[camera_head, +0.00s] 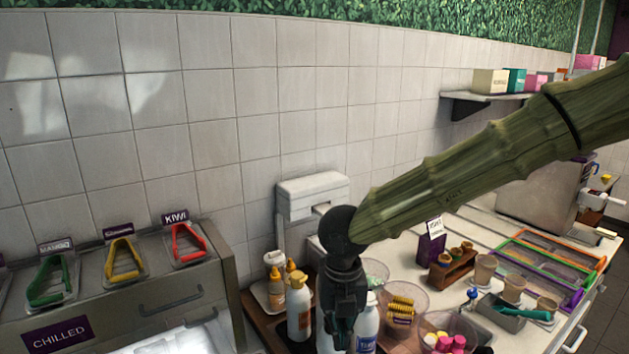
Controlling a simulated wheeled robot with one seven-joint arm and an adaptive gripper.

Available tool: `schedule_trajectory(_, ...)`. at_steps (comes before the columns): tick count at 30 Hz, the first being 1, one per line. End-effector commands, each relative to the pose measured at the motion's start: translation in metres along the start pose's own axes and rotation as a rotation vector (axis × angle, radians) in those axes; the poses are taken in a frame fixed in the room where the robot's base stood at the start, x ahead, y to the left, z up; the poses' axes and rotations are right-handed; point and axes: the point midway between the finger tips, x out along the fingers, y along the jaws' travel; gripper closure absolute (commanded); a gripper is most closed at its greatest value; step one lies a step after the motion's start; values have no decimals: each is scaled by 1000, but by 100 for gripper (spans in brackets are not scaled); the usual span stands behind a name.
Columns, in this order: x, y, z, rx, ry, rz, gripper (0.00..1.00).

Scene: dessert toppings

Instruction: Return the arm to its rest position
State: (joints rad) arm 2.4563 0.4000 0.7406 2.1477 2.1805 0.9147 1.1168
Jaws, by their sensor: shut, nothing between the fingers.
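My gripper (341,318) is dark and points down at the lower middle of the head view. It is shut and holds nothing. My green arm reaches in from the upper right and ends at a dark round wrist joint just above the gripper. The gripper hangs in front of white bottles (366,325) on the counter and hides part of them. I cannot tell whether it touches them.
A white bottle (299,308) stands left of my gripper. Clear cups (405,305) stand close on its right. The counter (480,222) holds more containers. A chilled unit (120,290) with coloured tongs (187,243) is at left. A wall shelf (497,97) is behind my arm.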

Motion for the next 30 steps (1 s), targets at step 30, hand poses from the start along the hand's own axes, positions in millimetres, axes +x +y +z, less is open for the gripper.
schedule_trajectory(30, 229, -115, -24, -1068, 13, -362, 100)
